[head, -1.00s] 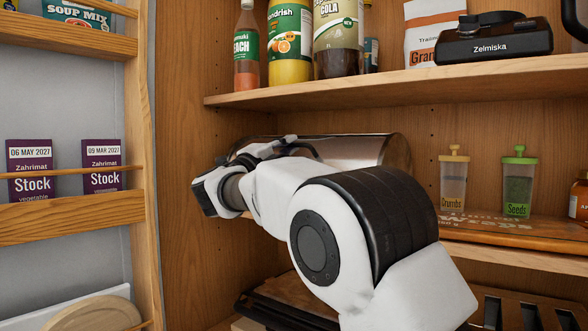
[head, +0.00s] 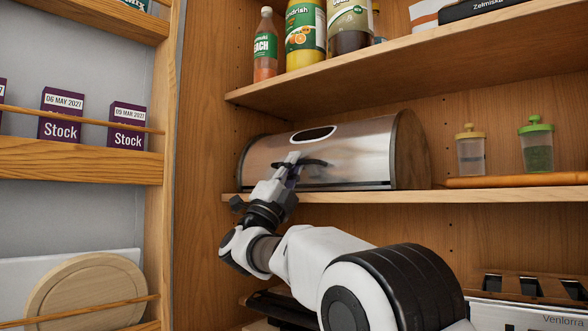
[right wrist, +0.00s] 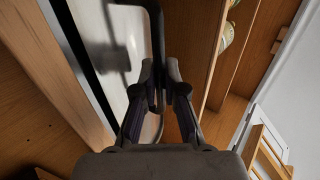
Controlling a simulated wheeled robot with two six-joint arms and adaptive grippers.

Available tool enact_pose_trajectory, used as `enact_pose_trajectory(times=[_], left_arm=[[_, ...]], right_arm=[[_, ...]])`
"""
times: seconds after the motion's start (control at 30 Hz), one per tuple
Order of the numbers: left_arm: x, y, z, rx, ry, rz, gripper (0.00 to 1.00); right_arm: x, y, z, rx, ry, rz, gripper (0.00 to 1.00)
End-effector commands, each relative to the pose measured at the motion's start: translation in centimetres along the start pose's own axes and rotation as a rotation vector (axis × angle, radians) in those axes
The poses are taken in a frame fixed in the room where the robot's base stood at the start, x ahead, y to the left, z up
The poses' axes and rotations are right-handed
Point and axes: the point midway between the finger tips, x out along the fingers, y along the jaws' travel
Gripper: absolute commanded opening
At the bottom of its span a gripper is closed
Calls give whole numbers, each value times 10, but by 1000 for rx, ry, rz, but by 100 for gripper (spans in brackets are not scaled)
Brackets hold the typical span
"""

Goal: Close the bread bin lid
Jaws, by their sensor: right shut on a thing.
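The bread bin (head: 412,150) is a rounded metal box with wooden ends, standing on the middle shelf. Its shiny lid (head: 355,145) curves over the front and reaches down close to the dark base strip. A dark oval shows near the lid's top. My right gripper (head: 292,163) is at the lid's front, shut on the black lid handle, which also shows between the fingers in the right wrist view (right wrist: 157,50). Whether a thin gap stays under the lid, I cannot tell. My left gripper is not in view.
Bottles (head: 305,38) stand on the shelf above. At left, a door rack (head: 80,160) holds purple stock boxes (head: 60,115).

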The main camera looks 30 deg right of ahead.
Motion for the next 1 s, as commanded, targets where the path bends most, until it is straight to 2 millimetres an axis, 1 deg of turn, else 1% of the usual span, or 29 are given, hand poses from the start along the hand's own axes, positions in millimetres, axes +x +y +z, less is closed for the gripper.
enact_pose_trajectory(times=[0.03, 0.37, 0.4, 0.43, 0.87, 0.97, 1.0], left_arm=[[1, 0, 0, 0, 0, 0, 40], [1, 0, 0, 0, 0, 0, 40], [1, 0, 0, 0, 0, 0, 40], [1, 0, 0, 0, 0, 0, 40], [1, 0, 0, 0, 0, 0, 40], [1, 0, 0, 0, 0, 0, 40], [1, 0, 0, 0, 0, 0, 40]], right_arm=[[-1, 3, 1, -1, -3, 5, 0], [-1, 3, 1, -2, -3, 6, 0], [-1, 3, 1, -2, -3, 6, 17], [-1, 3, 1, -2, -3, 5, 21], [-1, 1, 0, -1, -1, 3, 21], [-7, 1, 1, -2, -2, 2, 21], [-12, 1, 1, -3, -2, 2, 21]])
